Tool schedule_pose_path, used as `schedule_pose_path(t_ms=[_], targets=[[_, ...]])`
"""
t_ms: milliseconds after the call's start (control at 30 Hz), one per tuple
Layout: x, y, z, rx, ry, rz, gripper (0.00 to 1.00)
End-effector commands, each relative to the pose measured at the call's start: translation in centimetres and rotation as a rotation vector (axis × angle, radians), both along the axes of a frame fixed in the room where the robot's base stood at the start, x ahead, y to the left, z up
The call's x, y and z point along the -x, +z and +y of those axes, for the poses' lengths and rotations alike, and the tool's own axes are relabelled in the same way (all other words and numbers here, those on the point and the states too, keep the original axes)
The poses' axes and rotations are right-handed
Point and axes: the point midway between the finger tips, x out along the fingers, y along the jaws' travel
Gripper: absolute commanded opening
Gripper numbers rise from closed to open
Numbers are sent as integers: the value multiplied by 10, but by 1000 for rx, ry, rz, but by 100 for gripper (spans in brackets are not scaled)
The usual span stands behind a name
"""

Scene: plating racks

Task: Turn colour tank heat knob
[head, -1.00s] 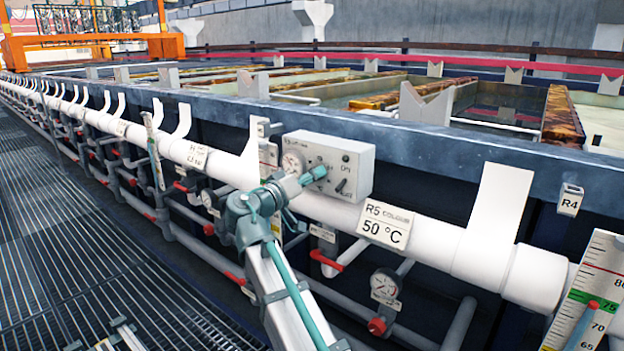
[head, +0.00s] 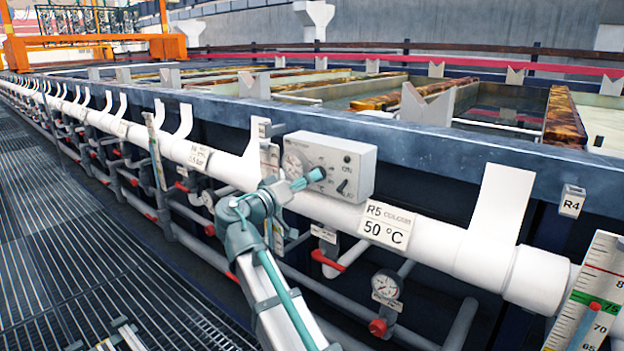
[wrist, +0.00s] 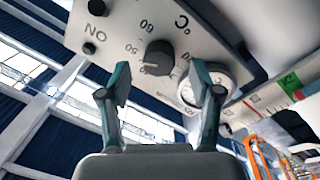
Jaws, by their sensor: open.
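The heat knob (wrist: 158,57) is a dark round knob with a pale pointer mark, on the grey control box (head: 355,165) above the R5 colour 50 °C sign (head: 386,225). In the wrist view the box face (wrist: 205,25) appears turned over, with a °C scale around the knob. My gripper (wrist: 160,82) is open, its two teal fingers on either side of the knob in that view. I see no clear contact with the knob. In the head view my gripper (head: 308,179) is at the box's front and covers part of the scale.
A round gauge (wrist: 212,85) sits beside the knob, behind one finger. An ON/OFF switch (head: 342,186) is on the box's right part. A thick white pipe (head: 330,208) runs below the box. A thermometer board (head: 588,295) stands at far right. Grated floor (head: 90,240) is clear at left.

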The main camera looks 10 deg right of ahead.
Motion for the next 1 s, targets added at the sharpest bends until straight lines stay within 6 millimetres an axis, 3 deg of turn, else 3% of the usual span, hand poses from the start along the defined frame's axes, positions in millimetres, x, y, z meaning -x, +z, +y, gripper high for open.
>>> schedule_pose_path(t_ms=[200,467,1000], targets=[[27,-3,36,1,4,0,64],[48,-5,65,1,2,0,64],[54,-5,72,6,-2,9,64]])
